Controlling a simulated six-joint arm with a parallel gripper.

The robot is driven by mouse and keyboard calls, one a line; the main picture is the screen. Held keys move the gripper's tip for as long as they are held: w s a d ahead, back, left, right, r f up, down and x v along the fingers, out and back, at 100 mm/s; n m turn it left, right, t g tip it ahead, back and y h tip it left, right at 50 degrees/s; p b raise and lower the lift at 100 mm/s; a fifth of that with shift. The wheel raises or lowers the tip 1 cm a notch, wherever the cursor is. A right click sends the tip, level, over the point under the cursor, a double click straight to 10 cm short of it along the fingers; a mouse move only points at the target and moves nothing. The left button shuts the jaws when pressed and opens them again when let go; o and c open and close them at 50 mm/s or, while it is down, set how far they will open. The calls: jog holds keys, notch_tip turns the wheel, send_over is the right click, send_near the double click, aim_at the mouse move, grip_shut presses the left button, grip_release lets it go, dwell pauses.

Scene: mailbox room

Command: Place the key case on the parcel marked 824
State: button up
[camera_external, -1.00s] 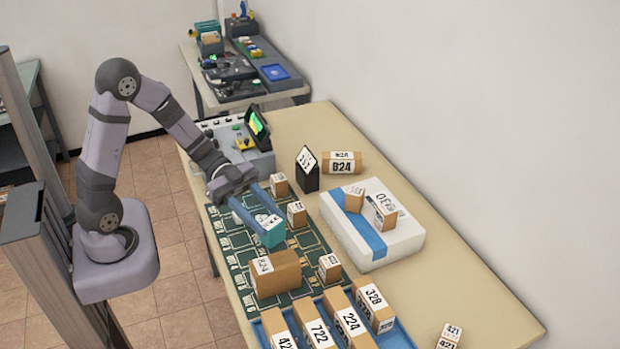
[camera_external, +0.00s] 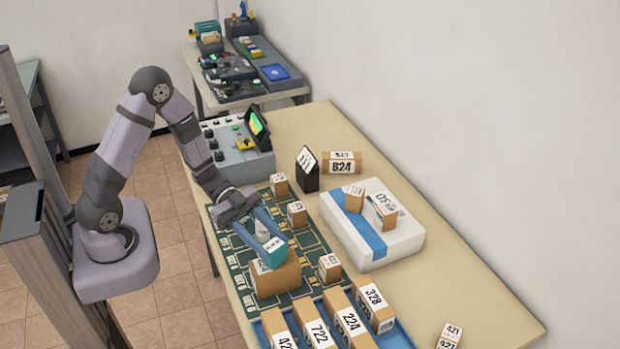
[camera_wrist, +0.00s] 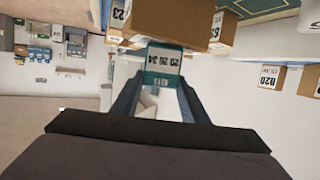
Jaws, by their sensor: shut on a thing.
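The key case (camera_external: 271,257) is a small teal box with a white label. My gripper (camera_external: 270,248) is shut on it, with a blue-grey finger on each side. In the wrist view the case (camera_wrist: 163,62) sits between the fingertips. In the outside view it overlaps the back edge of a brown parcel (camera_external: 278,280) on the green mat; I cannot tell whether they touch. This parcel's label, mostly covered now, looked like 824 earlier. Another brown parcel (camera_external: 342,166) at the back carries a label that reads like 624 or 824.
Small brown boxes (camera_external: 297,214) (camera_external: 329,267) stand on the mat near the held case. A white package with a blue stripe (camera_external: 372,250) lies to the right. A blue tray (camera_external: 399,338) with several numbered parcels is in front. The table's right side is mostly clear.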

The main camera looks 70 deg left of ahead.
jog(key=shift+f, duration=0.25)
jog(key=o, duration=1.1)
jog(key=shift+r, duration=0.15)
jog(key=shift+r, duration=0.15)
jog(key=shift+s+a, duration=0.1)
jog(key=shift+a, duration=0.2)
jog(key=b+v, duration=0.2)
jog(key=v, duration=0.9)
jog(key=shift+a+r, duration=0.1)
jog(key=shift+a, duration=0.05)
